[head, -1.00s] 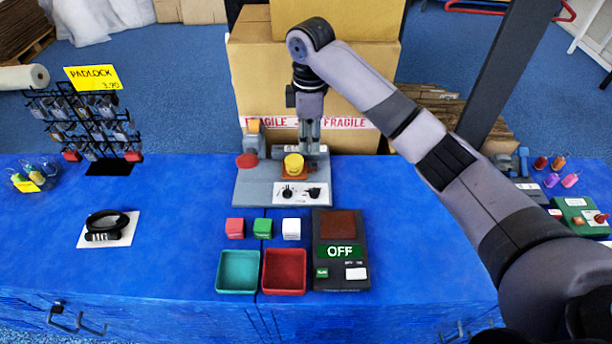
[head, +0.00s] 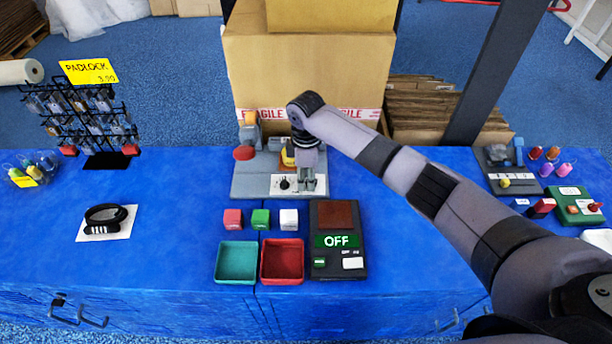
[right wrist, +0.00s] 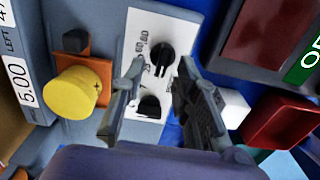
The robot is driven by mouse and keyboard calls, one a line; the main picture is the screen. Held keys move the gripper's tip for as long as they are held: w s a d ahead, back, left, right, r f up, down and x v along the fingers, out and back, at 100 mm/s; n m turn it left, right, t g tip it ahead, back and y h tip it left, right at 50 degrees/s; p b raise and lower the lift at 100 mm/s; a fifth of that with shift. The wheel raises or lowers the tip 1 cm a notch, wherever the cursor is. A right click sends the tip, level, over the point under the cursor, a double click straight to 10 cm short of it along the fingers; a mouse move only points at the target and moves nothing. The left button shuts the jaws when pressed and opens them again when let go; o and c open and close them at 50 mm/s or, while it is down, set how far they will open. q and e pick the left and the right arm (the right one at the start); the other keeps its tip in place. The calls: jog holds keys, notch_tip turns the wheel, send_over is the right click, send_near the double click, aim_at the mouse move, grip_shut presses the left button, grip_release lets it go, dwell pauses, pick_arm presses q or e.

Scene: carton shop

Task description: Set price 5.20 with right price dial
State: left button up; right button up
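A grey machine base (head: 246,188) holds a white panel (head: 280,193) with two black dials. My right gripper (head: 311,189) is at the panel's right end and hides the right dial in the head view. In the right wrist view the right dial (right wrist: 162,57) sits between the two spread fingertips, with a gap on each side. The left dial (right wrist: 150,106) lies lower, between the fingers. A price label (right wrist: 23,92) reading 5.00 shows beside a yellow knob (right wrist: 74,92) on an orange block. My left gripper is out of view.
A padlock rack (head: 90,115) stands left. Small devices (head: 510,180) are at the right. Boxes stand behind the blue counter (head: 170,250).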

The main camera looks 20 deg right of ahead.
grip_shut()
dwell(0.4)
